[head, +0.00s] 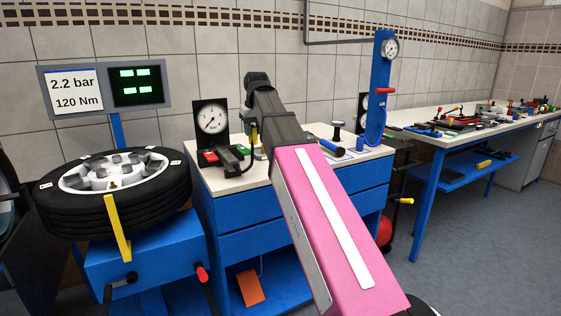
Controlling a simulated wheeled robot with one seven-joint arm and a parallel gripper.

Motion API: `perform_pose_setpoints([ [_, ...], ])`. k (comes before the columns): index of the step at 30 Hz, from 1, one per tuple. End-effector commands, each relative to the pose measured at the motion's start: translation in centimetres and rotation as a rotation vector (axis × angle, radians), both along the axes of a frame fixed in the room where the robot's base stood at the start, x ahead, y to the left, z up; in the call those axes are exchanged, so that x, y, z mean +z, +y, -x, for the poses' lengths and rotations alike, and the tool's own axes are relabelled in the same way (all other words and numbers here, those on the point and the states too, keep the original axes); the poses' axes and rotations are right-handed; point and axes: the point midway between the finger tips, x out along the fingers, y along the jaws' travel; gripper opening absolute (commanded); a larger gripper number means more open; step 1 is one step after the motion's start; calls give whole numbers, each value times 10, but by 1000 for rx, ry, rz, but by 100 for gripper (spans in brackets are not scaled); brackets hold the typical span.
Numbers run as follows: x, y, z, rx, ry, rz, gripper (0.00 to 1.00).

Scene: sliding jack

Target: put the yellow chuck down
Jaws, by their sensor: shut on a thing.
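My arm reaches up over the blue cabinet, and its dark wrist hides part of the cabinet top. My gripper (251,128) hangs below the wrist, just above the cabinet top and behind the red and green blocks. It is shut on a small yellow piece, the yellow chuck (254,134), of which only a sliver shows. I cannot tell whether the chuck touches the cabinet top (265,172).
A dial gauge (211,120) stands left of my gripper, with a red block (210,157) and a green block (228,157) near it. A blue gauge stand (380,90) and small tools are to the right. A tyre (115,215) lies on a blue stand at left.

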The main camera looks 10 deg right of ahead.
Motion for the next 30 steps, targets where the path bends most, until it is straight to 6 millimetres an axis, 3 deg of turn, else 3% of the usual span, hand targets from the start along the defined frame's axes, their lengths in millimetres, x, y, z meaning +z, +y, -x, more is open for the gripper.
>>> perform_pose_setpoints([
  [16, -59, -99, -8, -3, 0, -1, 2],
  [23, -68, -110, -9, 0, 0, 0, 2],
  [30, -95, -110, -8, -1, 2, 0, 2],
])
